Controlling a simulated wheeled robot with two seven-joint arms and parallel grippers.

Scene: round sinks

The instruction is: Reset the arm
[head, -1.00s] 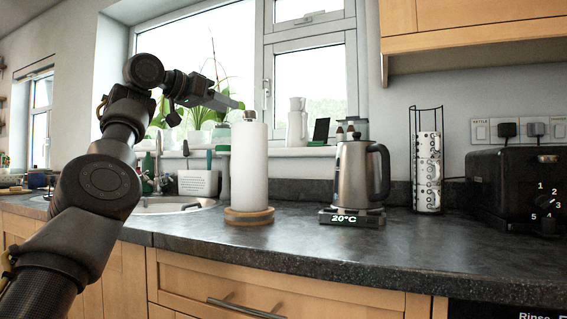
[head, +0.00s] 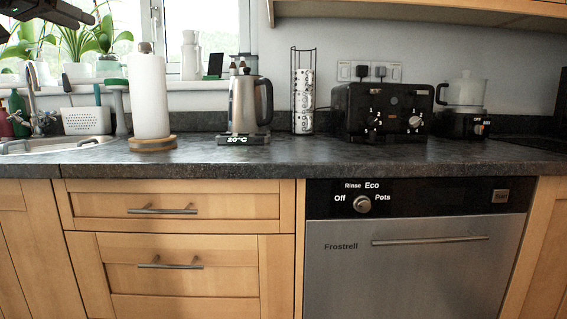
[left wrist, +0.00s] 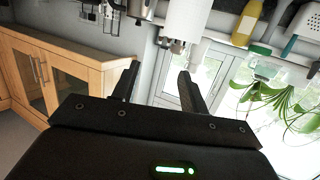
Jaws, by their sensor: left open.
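My left arm shows only as a dark part at the top left corner of the head view, in front of the window. My left gripper (left wrist: 158,78) fills the lower part of the left wrist view; its two dark fingers are spread apart with nothing between them. It appears raised, and its view is turned far over, with the window and plant beyond the fingers. The rest of the arm is out of frame. My right gripper is in neither view.
A paper towel roll (head: 149,97), a kettle (head: 243,105), a mug rack (head: 303,95), a black toaster (head: 382,110) and a food processor (head: 463,92) stand on the dark counter (head: 240,160). The sink (head: 55,145) is at left. Drawers (head: 180,205) and a dishwasher (head: 415,260) are below.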

